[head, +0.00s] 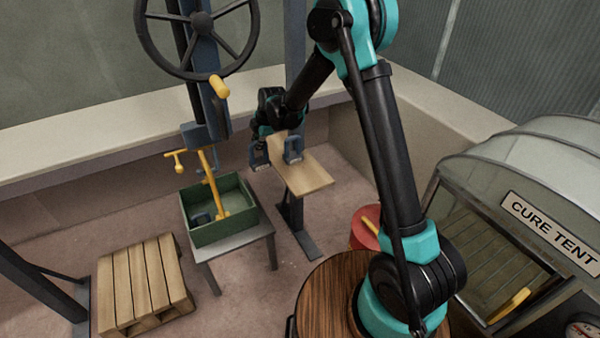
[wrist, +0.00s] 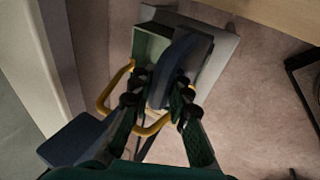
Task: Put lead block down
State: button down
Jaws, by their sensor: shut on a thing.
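My gripper (head: 262,136) is shut on a dark blue-grey lead block (head: 258,157), held in the air at the left edge of the wooden board. In the wrist view the block (wrist: 182,68) sits between the two fingers (wrist: 160,98) and covers part of the green bin. A second, similar block (head: 294,148) with a handle-like opening stands on the wooden board (head: 306,180). The bin also shows in the wrist view (wrist: 150,44).
A yellow crank bar (head: 210,170) hangs over and into the bin, below a blue-grey column with a large handwheel (head: 200,62). A wooden pallet (head: 140,280) lies at left. A red drum (head: 362,228) and the cure tent (head: 500,210) are at right.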

jog(key=s+d+r, duration=0.2)
jog(key=d+r, duration=0.6)
jog(key=d, duration=0.3)
jog(key=s+d+r, duration=0.2)
jog(key=d+r, duration=0.5)
jog(key=d, duration=0.3)
notch_tip(320, 180, down, 20)
jog(key=shift+d+r, duration=0.2)
jog(key=shift+r, duration=0.05)
jog(key=shift+f, duration=0.15)
jog(key=c, duration=1.4)
grip_release()
jog(key=shift+c, duration=0.2)
